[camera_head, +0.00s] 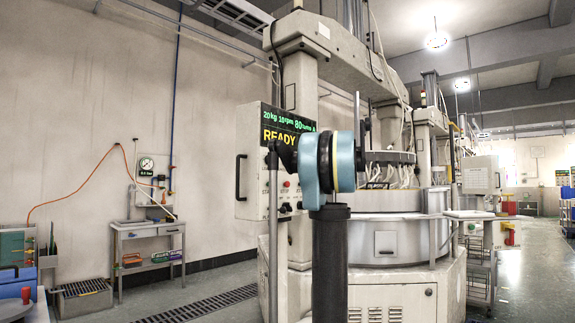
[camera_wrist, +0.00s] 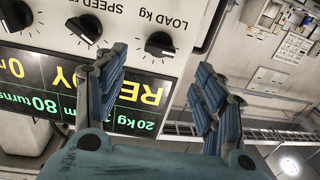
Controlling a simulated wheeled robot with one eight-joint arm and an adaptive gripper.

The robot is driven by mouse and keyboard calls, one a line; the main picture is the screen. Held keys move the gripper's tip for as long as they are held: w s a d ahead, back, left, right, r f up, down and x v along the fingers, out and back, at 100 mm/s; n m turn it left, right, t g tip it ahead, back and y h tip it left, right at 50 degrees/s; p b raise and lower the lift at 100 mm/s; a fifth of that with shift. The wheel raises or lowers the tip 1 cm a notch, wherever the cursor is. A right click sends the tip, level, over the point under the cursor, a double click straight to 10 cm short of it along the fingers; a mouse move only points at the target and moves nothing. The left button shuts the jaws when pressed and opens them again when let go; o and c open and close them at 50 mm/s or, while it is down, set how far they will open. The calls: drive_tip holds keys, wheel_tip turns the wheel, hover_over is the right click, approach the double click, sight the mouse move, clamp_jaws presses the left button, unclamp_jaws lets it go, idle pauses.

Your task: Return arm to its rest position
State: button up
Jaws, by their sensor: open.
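My gripper (camera_wrist: 162,66) shows in the wrist view with its two blue-padded fingers spread apart and nothing between them. The lapping machine's control panel (camera_wrist: 125,18) appears upside down behind the left finger, with black knobs labelled LOAD kg and SPEED and a lit display. I cannot tell how far the fingertips are from the panel. In the head view my arm, with a teal joint and a dark upright link, stands in front of the machine (camera_head: 390,290) and covers part of its panel. The gripper itself cannot be made out there.
The display (camera_head: 285,126) reads READY. A small grey table (camera_head: 150,229) stands by the left wall, under a gauge on the wall. A floor grating (camera_head: 200,304) runs left of the machine. Green and blue boxes (camera_head: 15,280) sit at the left edge. An aisle (camera_head: 525,260) opens at right.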

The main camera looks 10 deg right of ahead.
drive_tip(key=shift+s+d, duration=0.1)
idle(0.4)
drive_tip(key=s+a+f+m+g+h, duration=0.1)
drive_tip(key=s+a+f+g, duration=0.3)
drive_tip(key=s+f, duration=0.5)
drive_tip(key=s+a+f+m+g+h, duration=0.1)
drive_tip(key=s+a+f+h, duration=0.1)
drive_tip(key=s+a+f, duration=0.6)
drive_tip(key=s+a+f+m+g+h, duration=0.1)
drive_tip(key=s+a+f+g, duration=0.35)
drive_tip(key=f, duration=0.75)
drive_tip(key=s+d+f+m+g+h, duration=0.1)
drive_tip(key=s+d+f+h, duration=0.3)
drive_tip(key=s+f, duration=0.9)
drive_tip(key=s+d+f+m+h, duration=0.4)
drive_tip(key=s+f, duration=1)
drive_tip(key=f, duration=0.5)
drive_tip(key=shift+d+f+g, duration=0.25)
drive_tip(key=shift+f+g, duration=0.1)
drive_tip(key=shift+w, duration=0.1)
drive_tip(key=shift+w+f, duration=0.2)
drive_tip(key=shift+w, duration=0.25)
